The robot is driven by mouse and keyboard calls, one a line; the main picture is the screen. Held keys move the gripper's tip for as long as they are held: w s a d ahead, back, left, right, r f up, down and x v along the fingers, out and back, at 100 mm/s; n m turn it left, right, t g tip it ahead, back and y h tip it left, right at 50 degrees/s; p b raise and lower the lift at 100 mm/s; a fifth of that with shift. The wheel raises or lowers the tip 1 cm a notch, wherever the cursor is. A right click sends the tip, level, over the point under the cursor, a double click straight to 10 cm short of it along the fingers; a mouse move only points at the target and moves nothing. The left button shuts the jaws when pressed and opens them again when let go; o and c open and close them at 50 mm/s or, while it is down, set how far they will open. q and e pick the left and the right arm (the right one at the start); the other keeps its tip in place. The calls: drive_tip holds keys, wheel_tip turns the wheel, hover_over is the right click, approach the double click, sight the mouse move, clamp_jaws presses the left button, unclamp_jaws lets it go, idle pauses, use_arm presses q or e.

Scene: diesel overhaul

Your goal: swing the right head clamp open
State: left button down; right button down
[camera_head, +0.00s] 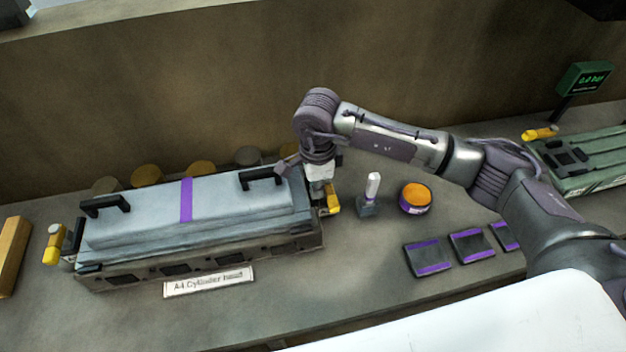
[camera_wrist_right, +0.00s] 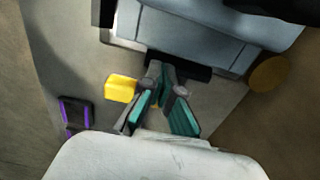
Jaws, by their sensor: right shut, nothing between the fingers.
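The grey cylinder head (camera_head: 150,215) lies on the bench with a purple stripe across it and two black handles on top. The right head clamp, with a yellow grip (camera_head: 333,198), is at the head's right end. It also shows in the right wrist view as a yellow block (camera_wrist_right: 121,88). My right gripper (camera_head: 320,190) points down at that end, close beside the yellow grip. In the wrist view its teal-padded fingers (camera_wrist_right: 163,75) are shut and empty, with the yellow grip to their left. Contact with the clamp cannot be told. My left gripper is out of view.
The left clamp's yellow grip (camera_head: 53,243) is at the head's far end. A white-topped tool (camera_head: 372,187) and an orange-topped tin (camera_head: 415,197) stand right of the gripper. Dark purple-edged pads (camera_head: 428,258) lie in front. A green fixture (camera_head: 590,160) is far right.

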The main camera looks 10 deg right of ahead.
drive_tip(key=shift+w+a+b, duration=0.15)
drive_tip(key=shift+b, duration=0.3)
wheel_tip(320, 180, up, 8)
drive_tip(key=p, duration=0.3)
drive_tip(key=shift+p, duration=0.4)
idle(0.3)
